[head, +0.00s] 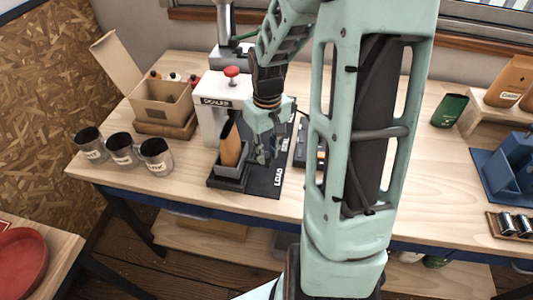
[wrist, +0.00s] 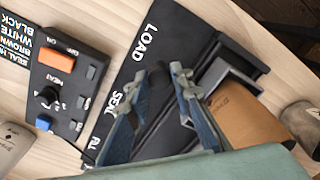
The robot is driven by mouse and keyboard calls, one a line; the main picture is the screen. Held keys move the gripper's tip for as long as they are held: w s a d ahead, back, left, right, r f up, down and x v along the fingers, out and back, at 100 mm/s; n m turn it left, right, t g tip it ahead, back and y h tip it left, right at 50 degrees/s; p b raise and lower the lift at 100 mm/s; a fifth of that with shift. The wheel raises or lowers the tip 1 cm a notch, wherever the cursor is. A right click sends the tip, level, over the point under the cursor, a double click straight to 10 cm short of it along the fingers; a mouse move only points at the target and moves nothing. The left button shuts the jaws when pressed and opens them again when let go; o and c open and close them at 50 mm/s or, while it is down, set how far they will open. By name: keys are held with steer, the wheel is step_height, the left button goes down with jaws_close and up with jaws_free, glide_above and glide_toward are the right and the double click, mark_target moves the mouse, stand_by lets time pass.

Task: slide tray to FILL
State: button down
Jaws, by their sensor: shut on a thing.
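A dark grey tray (head: 231,172) sits on the black slide base (head: 263,188), at the end near the LOAD label. A brown bag (head: 231,146) stands upright in it. In the wrist view the tray (wrist: 232,72) and brown bag (wrist: 240,118) are to the right of my fingers. My gripper (head: 261,158) is low over the slide base, right of the tray; its fingers (wrist: 167,74) are closed around a dark knob-like part that appears to be the tray's handle. LOAD and SEAL labels are readable; the FILL label is partly hidden by a finger.
A white sealer (head: 212,120) with a red knob stands behind the tray. Several labelled cups (head: 122,150) stand left, before an open cardboard box (head: 158,100). A control box (wrist: 67,88) with an orange switch lies beside the slide base. A blue holder (head: 505,165) is far right.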

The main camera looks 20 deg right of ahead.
steer(key=w+d+p, duration=0.1)
steer(key=w+d, duration=0.4)
steer(key=w, duration=0.1)
steer(key=w+d+p, duration=0.1)
steer(key=w+d, duration=0.3)
steer(key=w, duration=0.3)
steer(key=w+d+p, duration=0.1)
steer(key=w+d, duration=0.4)
steer(key=w, duration=0.2)
steer(key=shift+w+d, duration=0.1)
steer(key=shift+d, duration=0.2)
steer(key=shift+w+d+r+p, duration=0.1)
steer(key=shift+p, duration=0.2)
steer(key=shift+w, duration=0.1)
steer(key=c, duration=1.7)
jaws_free()
steer(key=shift+d, duration=0.1)
step_height(320, 180, up, 12)
